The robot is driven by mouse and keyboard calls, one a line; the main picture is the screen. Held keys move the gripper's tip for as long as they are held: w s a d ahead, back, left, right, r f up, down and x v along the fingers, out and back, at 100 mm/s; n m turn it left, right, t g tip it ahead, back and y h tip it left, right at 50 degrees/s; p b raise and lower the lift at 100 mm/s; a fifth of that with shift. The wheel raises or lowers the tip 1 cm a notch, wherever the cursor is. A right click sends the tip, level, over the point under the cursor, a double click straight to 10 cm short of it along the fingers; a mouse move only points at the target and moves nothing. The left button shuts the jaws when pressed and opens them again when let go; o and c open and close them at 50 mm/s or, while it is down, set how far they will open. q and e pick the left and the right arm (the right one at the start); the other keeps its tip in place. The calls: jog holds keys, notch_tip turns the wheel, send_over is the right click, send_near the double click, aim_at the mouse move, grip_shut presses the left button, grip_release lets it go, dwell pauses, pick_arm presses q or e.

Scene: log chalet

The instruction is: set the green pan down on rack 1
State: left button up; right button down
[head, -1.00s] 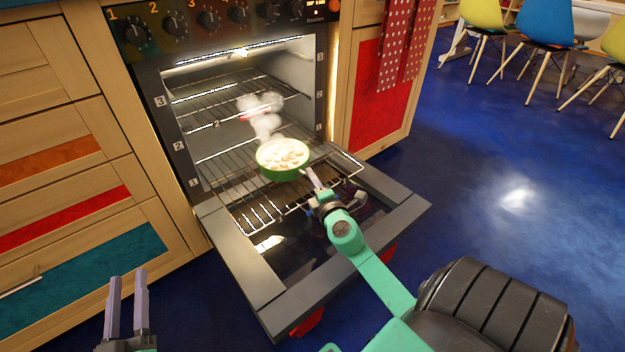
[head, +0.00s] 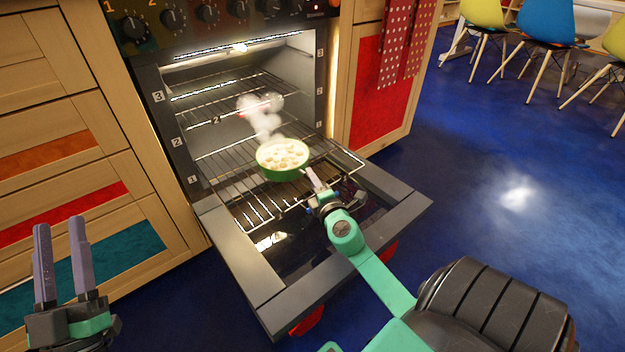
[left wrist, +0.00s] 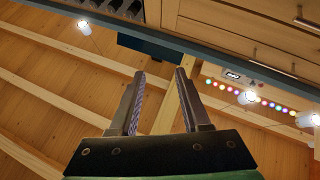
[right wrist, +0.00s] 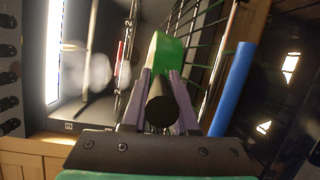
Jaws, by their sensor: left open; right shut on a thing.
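The green pan (head: 283,172), with pale pieces in it, is over the pulled-out rack 1 (head: 258,207) at the front of the open oven. It looks level. I cannot tell whether its base touches the wires. My right gripper (head: 316,183) is shut on the pan's handle. In the right wrist view, the dark handle (right wrist: 161,110) is between the fingers, with the pan's green side (right wrist: 170,52) beyond. My left gripper (head: 60,225) is open and empty at the lower left of the head view, away from the oven.
A higher rack (head: 230,112) is inside the lit oven, with white steam (head: 262,115) in front. The lowered oven door (head: 232,250) lies below rack 1. Wooden drawers (head: 60,150) stand left. Blue floor (head: 490,230) is clear at right; chairs (head: 545,25) are far back.

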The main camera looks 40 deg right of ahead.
jog(key=shift+r, duration=0.15)
pick_arm(q)
jog(key=shift+s+a+r+t, duration=0.1)
jog(key=shift+r+t, duration=0.05)
jog(key=shift+r, duration=0.45)
jog(key=shift+s+a+r+t, duration=0.1)
jog(key=shift+r+t, duration=0.05)
jog(key=shift+r, duration=0.45)
jog(key=shift+d+f+h, duration=0.1)
jog(key=shift+f+h, duration=0.1)
jog(key=shift+h, duration=0.1)
